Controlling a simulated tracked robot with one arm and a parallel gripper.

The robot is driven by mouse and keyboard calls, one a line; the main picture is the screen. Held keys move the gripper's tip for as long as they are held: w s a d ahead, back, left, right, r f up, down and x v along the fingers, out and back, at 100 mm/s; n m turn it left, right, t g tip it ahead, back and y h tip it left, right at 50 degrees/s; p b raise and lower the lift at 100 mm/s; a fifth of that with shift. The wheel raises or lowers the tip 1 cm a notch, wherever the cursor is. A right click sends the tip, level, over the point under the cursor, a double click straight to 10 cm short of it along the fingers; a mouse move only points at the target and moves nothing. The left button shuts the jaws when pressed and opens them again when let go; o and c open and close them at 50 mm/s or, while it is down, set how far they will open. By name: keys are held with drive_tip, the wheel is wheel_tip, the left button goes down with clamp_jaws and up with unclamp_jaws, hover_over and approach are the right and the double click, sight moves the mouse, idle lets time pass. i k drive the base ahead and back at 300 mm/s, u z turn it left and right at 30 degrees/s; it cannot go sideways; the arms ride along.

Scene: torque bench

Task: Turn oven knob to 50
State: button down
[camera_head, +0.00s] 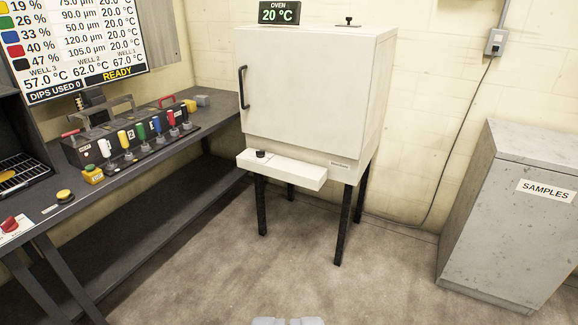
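The white oven (312,95) stands on black legs against the back wall, its door shut, with a black handle (243,88) on the door's left side. A small black knob (261,154) sits on the white ledge (290,173) that juts out below the door. The display (279,12) on top of the oven reads OVEN 20 °C. My gripper (288,321) shows only as a pale grey edge at the bottom middle, well apart from the oven. Its fingers are not clear enough to tell open from shut.
A dark bench (150,172) on the left holds a box with several coloured levers (140,137), a yellow button (64,195) and a red button (10,223). A grey SAMPLES cabinet (470,220) stands at right. The floor (290,265) before the oven is clear.

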sight(260, 154)
drive_tip(key=i, duration=0.9)
drive_tip(key=u, duration=0.05)
